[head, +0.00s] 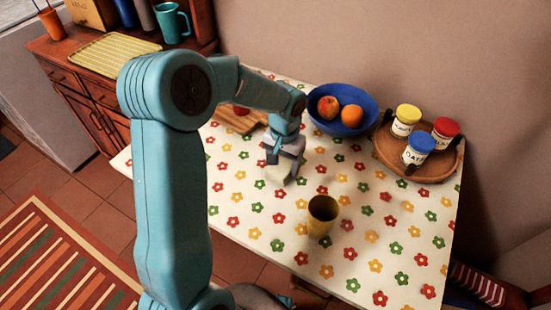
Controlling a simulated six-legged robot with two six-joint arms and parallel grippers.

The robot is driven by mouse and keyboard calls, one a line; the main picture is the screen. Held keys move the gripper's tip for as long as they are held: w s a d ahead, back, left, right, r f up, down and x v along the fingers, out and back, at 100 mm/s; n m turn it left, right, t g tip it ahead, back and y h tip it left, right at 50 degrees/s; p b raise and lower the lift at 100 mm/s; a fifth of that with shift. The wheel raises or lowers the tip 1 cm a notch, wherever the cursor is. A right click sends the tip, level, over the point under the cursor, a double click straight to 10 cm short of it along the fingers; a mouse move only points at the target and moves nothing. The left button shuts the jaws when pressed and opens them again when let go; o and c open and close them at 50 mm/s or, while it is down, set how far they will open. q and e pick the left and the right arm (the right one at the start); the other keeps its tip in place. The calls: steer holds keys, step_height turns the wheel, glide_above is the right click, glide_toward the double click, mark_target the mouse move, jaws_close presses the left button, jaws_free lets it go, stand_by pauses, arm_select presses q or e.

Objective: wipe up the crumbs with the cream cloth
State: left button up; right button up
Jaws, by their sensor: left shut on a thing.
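My left gripper (284,158) is over the table, with its arm coming in from the left. It is shut on the cream cloth (280,175), which hangs below the fingers at the tabletop. I cannot tell whether the cloth touches the table. Crumbs cannot be made out on the flower-patterned tablecloth (345,268); the print is busy and my arm hides part of the table. My right gripper is not in view.
A yellow cup (322,216) stands near the cloth, to its lower right. A blue bowl (343,126) with fruit stands behind. A round wooden tray (432,168) with lidded jars is at the right. A wooden board (238,121) lies partly behind my arm. The front right is clear.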

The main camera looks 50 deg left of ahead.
arm_select(q)
steer(key=shift+d+r, duration=0.1)
steer(key=shift+r+p, duration=2.3)
steer(key=shift+r, duration=0.7)
steer(key=shift+w, duration=0.1)
steer(key=shift+r+p, duration=1.2)
steer(key=shift+r, duration=0.35)
steer(key=shift+f, duration=0.1)
